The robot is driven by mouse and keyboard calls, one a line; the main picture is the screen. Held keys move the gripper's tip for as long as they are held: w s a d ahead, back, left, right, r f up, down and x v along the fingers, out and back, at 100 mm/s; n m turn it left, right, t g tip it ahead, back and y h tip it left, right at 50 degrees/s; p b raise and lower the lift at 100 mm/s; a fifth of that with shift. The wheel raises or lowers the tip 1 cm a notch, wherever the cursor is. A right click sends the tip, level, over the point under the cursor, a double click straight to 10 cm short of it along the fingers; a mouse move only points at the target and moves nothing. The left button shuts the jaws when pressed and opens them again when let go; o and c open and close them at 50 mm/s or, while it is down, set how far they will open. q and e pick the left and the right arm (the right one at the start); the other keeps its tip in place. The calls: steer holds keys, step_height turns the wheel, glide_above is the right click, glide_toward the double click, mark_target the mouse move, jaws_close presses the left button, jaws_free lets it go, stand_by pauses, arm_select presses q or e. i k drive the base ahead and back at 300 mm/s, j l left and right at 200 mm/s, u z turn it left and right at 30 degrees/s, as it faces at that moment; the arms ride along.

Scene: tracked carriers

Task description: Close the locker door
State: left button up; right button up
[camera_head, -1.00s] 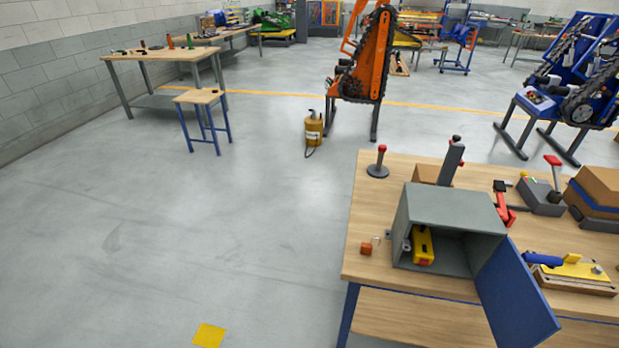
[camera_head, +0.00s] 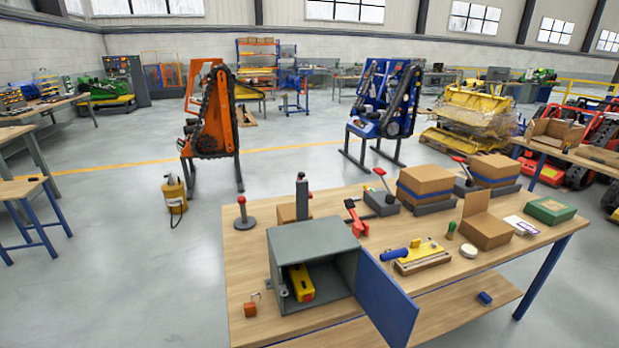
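The grey locker (camera_head: 318,242) stands on the wooden workbench, its opening facing me. Its blue door (camera_head: 386,300) is hinged on the right side and stands wide open, swung out over the bench's front edge. A yellow object (camera_head: 300,284) sits inside the locker at the left. Neither of my grippers shows in the view.
A yellow canister (camera_head: 175,194) stands on the floor.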

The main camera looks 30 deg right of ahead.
mark_target(393, 312)
steer(key=l+u, duration=0.1)
steer(key=l, duration=0.45)
steer(key=l+u, duration=0.1)
steer(key=l, duration=0.45)
steer(key=k+l+u, duration=0.1)
steer(key=l, duration=0.45)
steer(key=l+u, duration=0.1)
steer(key=l, duration=0.45)
steer(key=k+l+u, duration=0.1)
steer(key=l, duration=0.45)
steer(key=k, duration=0.05)
